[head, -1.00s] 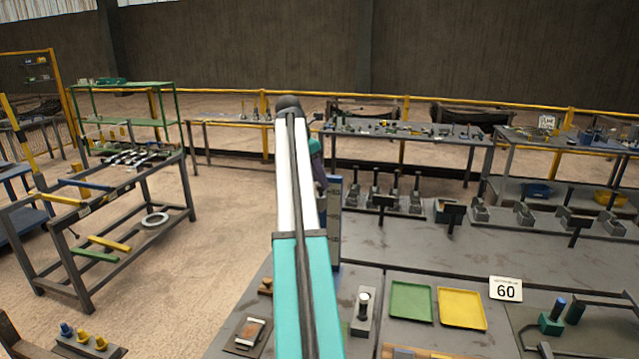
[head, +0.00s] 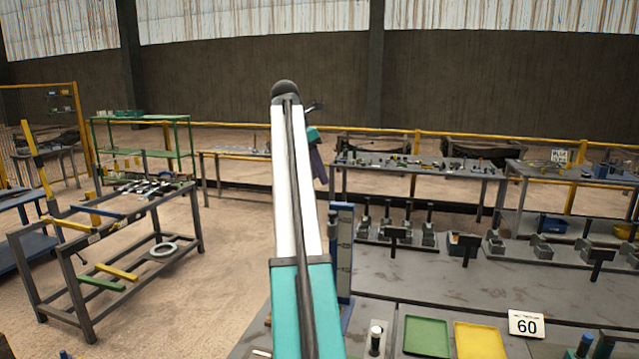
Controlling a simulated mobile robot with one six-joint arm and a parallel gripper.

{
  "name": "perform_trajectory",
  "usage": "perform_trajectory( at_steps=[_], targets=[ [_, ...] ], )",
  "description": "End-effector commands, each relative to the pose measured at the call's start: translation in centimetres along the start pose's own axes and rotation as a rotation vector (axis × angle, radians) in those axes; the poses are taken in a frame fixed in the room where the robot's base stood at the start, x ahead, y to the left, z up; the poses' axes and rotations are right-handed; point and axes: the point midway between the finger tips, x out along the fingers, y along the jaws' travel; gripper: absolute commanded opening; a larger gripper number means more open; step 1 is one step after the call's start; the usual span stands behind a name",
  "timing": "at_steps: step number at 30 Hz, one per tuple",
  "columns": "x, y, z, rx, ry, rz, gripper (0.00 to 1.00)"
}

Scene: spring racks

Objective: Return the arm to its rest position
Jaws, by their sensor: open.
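My arm stands up in the middle of the head view, with a teal lower part (head: 303,310), a white upper part and a dark rounded top (head: 285,92). A small teal and purple part of my arm shows just right of the white link. A small dark piece sticks out near the top; I cannot tell what it is. My gripper's jaws cannot be made out; the arm hides that area. No task object is held in sight.
A dark metal cart (head: 110,245) stands left. Floor between them is clear.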

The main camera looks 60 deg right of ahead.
Motion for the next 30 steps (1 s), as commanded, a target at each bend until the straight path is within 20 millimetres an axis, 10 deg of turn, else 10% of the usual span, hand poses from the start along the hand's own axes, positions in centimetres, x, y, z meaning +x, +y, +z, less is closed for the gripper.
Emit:
perform_trajectory(
  at_steps=[20,30],
  targets=[
    [0.3,0.2,-0.7,0.005,0.002,0.002,0.42],
    [5.9,3.1,-10.5,0.088,0.034,0.032,0.42]
  ],
)
